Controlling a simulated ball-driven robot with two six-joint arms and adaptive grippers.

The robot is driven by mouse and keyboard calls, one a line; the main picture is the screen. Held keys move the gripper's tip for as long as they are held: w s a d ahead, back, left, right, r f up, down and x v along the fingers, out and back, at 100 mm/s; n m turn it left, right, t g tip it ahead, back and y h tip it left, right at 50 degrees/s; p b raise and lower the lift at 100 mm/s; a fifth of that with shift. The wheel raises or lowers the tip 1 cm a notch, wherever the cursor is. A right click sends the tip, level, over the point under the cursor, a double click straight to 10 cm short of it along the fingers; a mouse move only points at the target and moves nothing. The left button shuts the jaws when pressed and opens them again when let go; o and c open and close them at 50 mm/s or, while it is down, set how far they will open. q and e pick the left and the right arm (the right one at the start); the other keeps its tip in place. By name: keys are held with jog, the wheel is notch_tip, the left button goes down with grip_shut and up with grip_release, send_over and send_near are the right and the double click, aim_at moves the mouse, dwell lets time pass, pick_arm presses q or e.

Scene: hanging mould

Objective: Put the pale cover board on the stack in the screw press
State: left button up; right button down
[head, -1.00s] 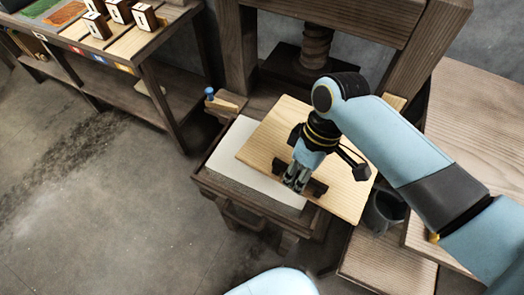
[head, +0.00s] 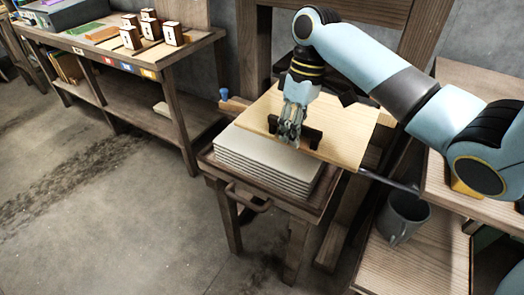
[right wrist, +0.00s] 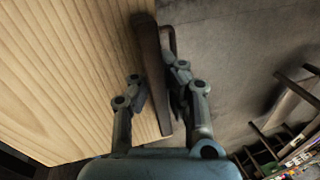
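The pale cover board (head: 345,140) is a light wooden panel with a dark bar handle (head: 312,138) on its top. My right gripper (head: 289,130) is shut on this handle and holds the board over the back and right part of the stack (head: 262,166). The stack is of several pale layers on the dark bed of the screw press (head: 340,15). The board looks slightly above the stack, but I cannot tell the gap. In the right wrist view the fingers (right wrist: 160,90) flank the handle (right wrist: 154,80), with the board (right wrist: 65,75) filling the left. My left gripper is out of view.
A grey mug (head: 403,215) stands on a low wooden shelf right of the press. A blue-knobbed piece (head: 224,94) is at the bed's back left corner. A workbench (head: 150,62) with wooden blocks (head: 130,37) stands at the left. The floor in front is clear.

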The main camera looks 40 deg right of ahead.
aim_at(256, 133)
jog(key=w+a+f, duration=0.1)
jog(key=w, duration=0.1)
jog(key=w+a+f+b, duration=0.1)
jog(key=w+f, duration=0.1)
jog(key=w, duration=0.1)
jog(key=w+a+f, duration=0.2)
jog(key=shift+w, duration=0.3)
jog(key=shift+w+a+f, duration=0.1)
jog(key=shift+f, duration=0.15)
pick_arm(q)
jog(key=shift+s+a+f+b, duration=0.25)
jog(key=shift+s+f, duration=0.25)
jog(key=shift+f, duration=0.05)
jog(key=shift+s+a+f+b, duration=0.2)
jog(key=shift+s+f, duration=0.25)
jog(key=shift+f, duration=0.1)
pick_arm(e)
jog(key=x, duration=0.3)
jog(key=shift+w+d+f, duration=0.1)
jog(key=shift+d+f, duration=0.25)
jog(key=shift+f, duration=0.1)
jog(key=shift+f, duration=0.15)
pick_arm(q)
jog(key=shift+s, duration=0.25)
pick_arm(e)
jog(key=c, duration=1.5)
grip_release()
